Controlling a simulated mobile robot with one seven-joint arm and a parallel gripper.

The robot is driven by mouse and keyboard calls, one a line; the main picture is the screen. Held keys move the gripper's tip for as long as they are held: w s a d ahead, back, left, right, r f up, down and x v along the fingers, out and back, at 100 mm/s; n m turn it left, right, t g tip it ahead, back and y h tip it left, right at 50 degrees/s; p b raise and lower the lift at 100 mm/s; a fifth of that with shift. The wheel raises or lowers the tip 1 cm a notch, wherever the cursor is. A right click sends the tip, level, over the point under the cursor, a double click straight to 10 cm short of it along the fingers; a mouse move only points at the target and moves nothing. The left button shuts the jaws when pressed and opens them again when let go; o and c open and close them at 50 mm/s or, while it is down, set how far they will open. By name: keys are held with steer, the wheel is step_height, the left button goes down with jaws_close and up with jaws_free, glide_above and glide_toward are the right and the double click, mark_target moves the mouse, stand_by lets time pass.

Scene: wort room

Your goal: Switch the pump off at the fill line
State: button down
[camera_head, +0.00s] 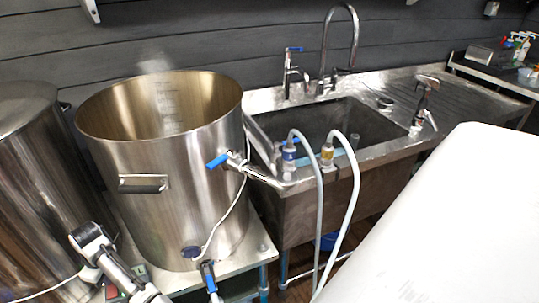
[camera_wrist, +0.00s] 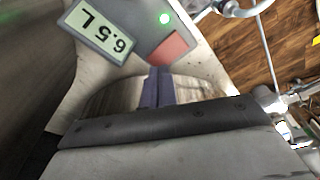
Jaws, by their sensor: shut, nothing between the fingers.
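A grey control box (camera_wrist: 110,25) fills the top of the wrist view. Its display (camera_wrist: 98,28) reads 6.5 L, a small lamp (camera_wrist: 164,18) glows green, and a red pad (camera_wrist: 170,48) sits beside them. My gripper (camera_wrist: 159,72) is shut and empty, its tips just short of the red pad in the picture; I cannot tell if they touch. In the head view my arm covers most of the box. The open steel kettle (camera_head: 205,190) steams, with scale marks (camera_head: 165,97) on its inner wall. Its liquid level is hidden.
A second steel vessel (camera_head: 30,180) stands at the far left. A sink (camera_head: 300,205) with taps is right of the kettle. Two hoses (camera_head: 319,215) hang in front of it, and a blue-handled valve (camera_head: 222,160) sticks out from the kettle. A white surface fills the lower right.

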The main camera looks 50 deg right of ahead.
steer(key=shift+f, duration=0.15)
steer(key=shift+f+b, duration=0.4)
steer(key=shift+f, duration=0.35)
step_height(320, 180, up, 6)
steer(key=p, duration=0.5)
steer(key=shift+r+p, duration=0.15)
steer(key=shift+p, duration=0.15)
